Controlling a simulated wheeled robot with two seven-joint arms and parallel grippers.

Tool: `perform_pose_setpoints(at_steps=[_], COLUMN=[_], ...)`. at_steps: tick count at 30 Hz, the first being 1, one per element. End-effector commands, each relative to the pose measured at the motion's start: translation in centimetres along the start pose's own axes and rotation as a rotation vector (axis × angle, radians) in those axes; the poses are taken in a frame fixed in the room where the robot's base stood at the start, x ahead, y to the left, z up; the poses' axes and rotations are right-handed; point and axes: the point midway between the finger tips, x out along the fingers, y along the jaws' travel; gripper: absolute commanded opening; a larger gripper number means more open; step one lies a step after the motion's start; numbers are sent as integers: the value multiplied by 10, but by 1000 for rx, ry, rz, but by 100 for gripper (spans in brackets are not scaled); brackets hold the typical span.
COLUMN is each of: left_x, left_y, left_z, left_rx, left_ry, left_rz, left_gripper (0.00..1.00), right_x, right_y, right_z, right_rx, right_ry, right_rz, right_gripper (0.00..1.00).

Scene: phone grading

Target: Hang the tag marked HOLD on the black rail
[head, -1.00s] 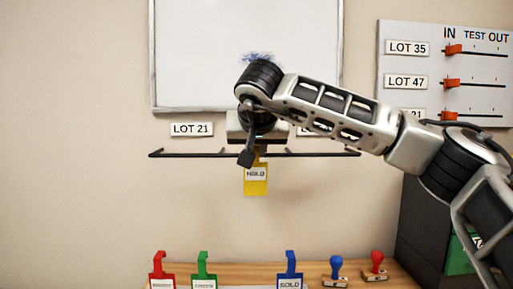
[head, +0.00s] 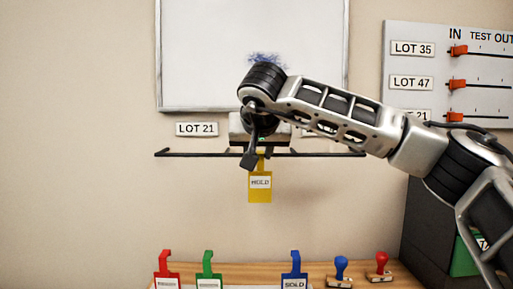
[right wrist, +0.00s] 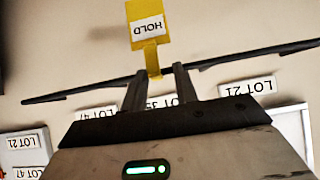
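The yellow tag marked HOLD (head: 260,188) hangs upright below the black rail (head: 195,154), close to its middle. Its strap reaches up to the rail line; my right gripper hides the hook in the head view. In the right wrist view the tag (right wrist: 148,27) appears upside down, its strap meeting the rail (right wrist: 235,60). My right gripper (right wrist: 160,72) is at the rail, with its two fingers apart on either side of the strap and a gap visible around it. The right gripper also shows in the head view (head: 250,160). My left gripper is not in view.
Red (head: 166,268), green (head: 208,265) and blue (head: 294,265) tags stand on the wooden shelf below, beside a blue stamp (head: 341,268) and a red stamp (head: 380,265). A whiteboard (head: 210,60) is above the rail. A slider panel (head: 425,65) is at right. The rail's left part is bare.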

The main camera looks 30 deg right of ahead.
Motion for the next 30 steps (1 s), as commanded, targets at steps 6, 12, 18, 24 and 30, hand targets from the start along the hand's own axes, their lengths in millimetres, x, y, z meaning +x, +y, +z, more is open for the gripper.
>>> perform_pose_setpoints(at_steps=[6,12,18,24,30], left_x=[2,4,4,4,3], left_y=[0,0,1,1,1], left_z=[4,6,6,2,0], left_rx=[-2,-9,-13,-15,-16], left_ry=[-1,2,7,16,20], left_rz=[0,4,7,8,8], left_gripper=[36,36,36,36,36], right_x=[-4,-52,-104,-144,-163], right_y=[7,1,-2,-4,-5], right_z=[8,5,3,2,2], right_rx=[4,0,-2,-4,-4], right_ry=[-23,-9,0,4,5], right_rz=[28,14,7,3,1], right_gripper=[39,39,39,39,39])
